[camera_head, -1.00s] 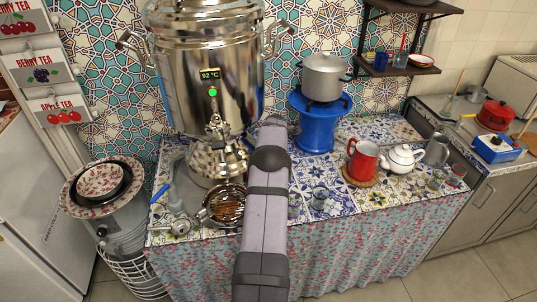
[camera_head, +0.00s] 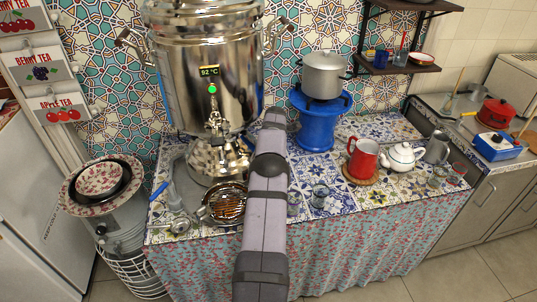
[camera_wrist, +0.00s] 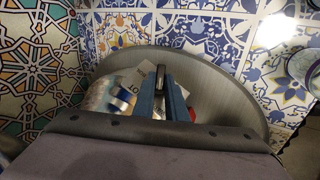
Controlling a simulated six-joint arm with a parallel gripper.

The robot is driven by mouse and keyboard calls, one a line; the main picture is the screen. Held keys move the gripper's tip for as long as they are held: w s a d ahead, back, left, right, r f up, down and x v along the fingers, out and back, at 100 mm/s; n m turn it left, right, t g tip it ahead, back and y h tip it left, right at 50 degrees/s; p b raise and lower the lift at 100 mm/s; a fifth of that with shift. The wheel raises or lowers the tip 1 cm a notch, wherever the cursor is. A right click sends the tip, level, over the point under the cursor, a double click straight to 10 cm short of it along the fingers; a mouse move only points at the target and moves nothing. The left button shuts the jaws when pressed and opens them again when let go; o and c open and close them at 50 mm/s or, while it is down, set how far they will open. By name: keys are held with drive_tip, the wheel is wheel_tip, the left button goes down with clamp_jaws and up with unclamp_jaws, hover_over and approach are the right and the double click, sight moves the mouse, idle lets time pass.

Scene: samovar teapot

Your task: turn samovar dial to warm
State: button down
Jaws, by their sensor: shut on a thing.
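The samovar (camera_head: 190,85) stands tall and shiny at the back left of the tiled table. Its display (camera_head: 209,71) reads 92 °C, with a green light below. In the head view my arm reaches up along the samovar's right side and hides my fingertips. In the wrist view my gripper (camera_wrist: 161,82) has blue fingers shut on a narrow dark piece (camera_wrist: 160,73); I cannot tell whether this is the dial. Behind the fingers is a large grey rounded metal surface (camera_wrist: 218,90) with a white lettered piece (camera_wrist: 137,76), partly hidden. The dial's setting cannot be read.
A strainer bowl (camera_head: 222,205) and a glass (camera_head: 320,195) flank my arm on the table. A blue stove (camera_head: 318,125) bears a grey pot (camera_head: 325,75). A red pitcher (camera_head: 362,160) and white teapot (camera_head: 401,157) stand farther right.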

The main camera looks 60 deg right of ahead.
drive_tip(key=shift+w, duration=0.1)
idle(0.4)
drive_tip(key=c, duration=1.8)
unclamp_jaws()
drive_tip(key=shift+r, duration=0.15)
drive_tip(key=b+v, duration=0.2)
drive_tip(key=v, duration=0.5)
drive_tip(key=shift+b, duration=0.35)
drive_tip(key=shift+r, duration=0.15)
